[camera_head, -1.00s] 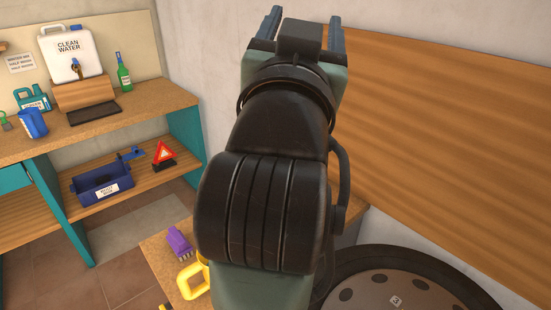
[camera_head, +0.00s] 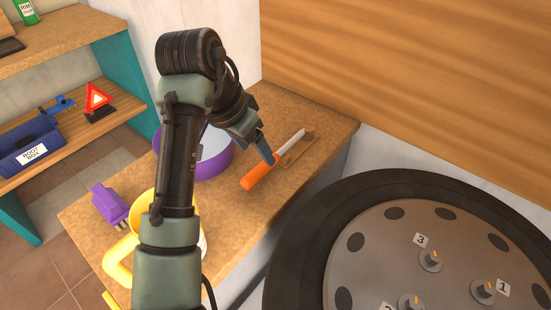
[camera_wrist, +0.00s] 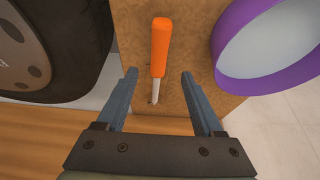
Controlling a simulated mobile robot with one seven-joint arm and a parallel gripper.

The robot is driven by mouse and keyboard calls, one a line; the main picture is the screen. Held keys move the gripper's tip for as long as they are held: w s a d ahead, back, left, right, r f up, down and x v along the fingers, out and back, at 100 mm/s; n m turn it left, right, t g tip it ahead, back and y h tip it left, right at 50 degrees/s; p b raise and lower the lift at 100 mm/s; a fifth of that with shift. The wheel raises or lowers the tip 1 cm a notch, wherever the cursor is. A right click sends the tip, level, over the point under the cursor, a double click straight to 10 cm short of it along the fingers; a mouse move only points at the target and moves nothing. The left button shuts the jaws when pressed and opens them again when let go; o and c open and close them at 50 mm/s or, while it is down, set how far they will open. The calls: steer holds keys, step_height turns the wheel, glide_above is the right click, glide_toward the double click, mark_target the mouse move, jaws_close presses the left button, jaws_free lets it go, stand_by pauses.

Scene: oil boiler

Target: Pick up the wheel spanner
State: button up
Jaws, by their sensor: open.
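An orange-handled tool with a pale metal shaft, the only thing here that could be the wheel spanner, lies on the wooden bench; its handle (camera_head: 258,177) points to the front left in the head view. In the wrist view the tool (camera_wrist: 160,48) runs down the middle, handle away from my gripper and shaft towards it. My gripper (camera_wrist: 159,74) is open and empty, with a finger on either side of the tool's line. In the head view my gripper (camera_head: 266,150) is close over the tool; whether it touches cannot be told.
A purple-rimmed round bowl (camera_wrist: 226,35) stands beside the tool on the bench (camera_head: 330,127). A big wheel (camera_head: 385,205) is at the right, and a wooden panel (camera_head: 420,80) behind.

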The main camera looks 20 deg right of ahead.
mark_target(281, 152)
steer(key=x, duration=0.3)
steer(key=d+b+x, duration=0.1)
steer(key=x, duration=0.2)
steer(key=shift+w+d+f, duration=0.1)
steer(key=shift+w+f, duration=0.1)
steer(key=shift+w, duration=0.05)
jaws_close()
steer(key=shift+r, duration=0.1)
